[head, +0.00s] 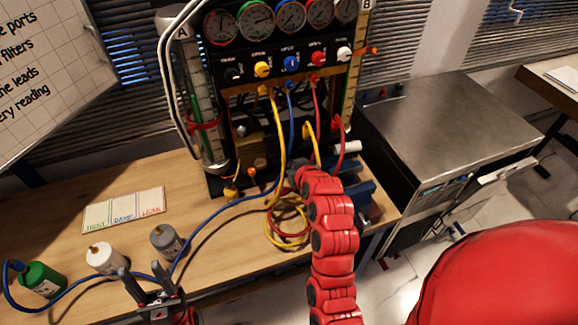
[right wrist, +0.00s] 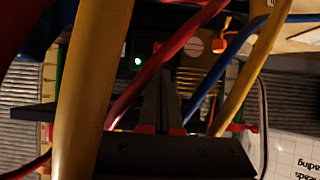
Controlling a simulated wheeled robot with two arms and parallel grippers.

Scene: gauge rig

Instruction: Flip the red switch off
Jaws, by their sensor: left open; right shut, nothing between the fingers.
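My right arm reaches to the lower part of the gauge rig (head: 290,65) in the head view, and its gripper is hidden there behind the wrist. In the right wrist view my right gripper (right wrist: 163,80) is shut and empty, its tips among the hoses near the dark panel. A small glowing red part (right wrist: 219,44) shows up and to the right of the tips; I cannot tell if it is the red switch or a light. A green light (right wrist: 138,61) glows left of the tips. My left gripper (head: 141,270) is open and empty near the bench's front edge.
Yellow, blue and red hoses hang before the panel; a yellow hose (right wrist: 88,90) crosses close to the right wrist camera. A grey bottle (head: 166,243), a white bottle (head: 106,259) and a green bottle (head: 41,279) stand near my left gripper. A coloured card (head: 123,209) lies on the bench.

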